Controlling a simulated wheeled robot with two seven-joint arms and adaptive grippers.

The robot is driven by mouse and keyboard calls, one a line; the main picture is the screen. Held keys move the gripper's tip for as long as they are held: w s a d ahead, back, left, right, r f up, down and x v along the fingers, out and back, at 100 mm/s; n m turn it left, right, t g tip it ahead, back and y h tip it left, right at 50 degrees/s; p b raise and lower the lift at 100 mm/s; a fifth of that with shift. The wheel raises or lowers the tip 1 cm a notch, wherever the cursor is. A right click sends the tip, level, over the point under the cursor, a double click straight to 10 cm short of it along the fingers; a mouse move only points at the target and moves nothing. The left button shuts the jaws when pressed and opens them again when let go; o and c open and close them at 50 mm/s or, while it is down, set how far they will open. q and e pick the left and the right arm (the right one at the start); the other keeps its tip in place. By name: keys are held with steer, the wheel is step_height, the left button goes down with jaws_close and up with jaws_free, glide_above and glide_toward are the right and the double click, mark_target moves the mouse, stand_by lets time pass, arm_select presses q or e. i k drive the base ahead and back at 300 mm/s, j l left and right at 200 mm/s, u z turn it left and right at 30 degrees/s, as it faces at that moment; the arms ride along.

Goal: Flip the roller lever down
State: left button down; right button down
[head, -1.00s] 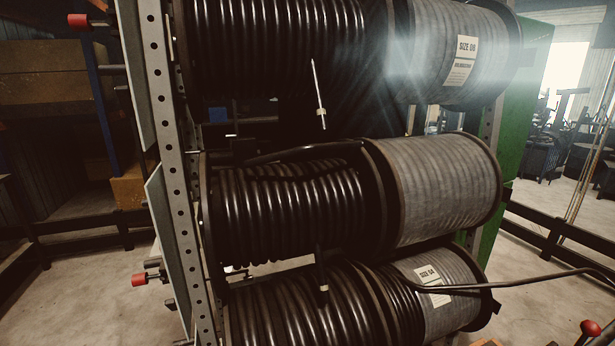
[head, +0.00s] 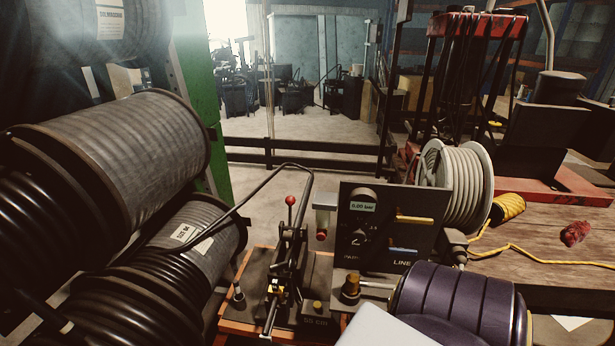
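A lever with a red ball knob (head: 291,201) stands upright on a black cutting or feeding device (head: 283,285) at the lower middle. I cannot tell if this is the roller lever. A black hose (head: 262,184) runs from the lower left reel, arches up and comes down at this device. A second red knob (head: 321,235) sits on a pale block just right of the lever.
Large hose reels (head: 139,152) fill the left side. A black panel (head: 388,228) with a 0.00 bar display stands right of the device. Open floor lies behind the railing.

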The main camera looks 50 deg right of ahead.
mark_target(287, 236)
steer(key=z, duration=1.55)
steer(key=k+l+z, duration=0.15)
steer(key=z, duration=0.35)
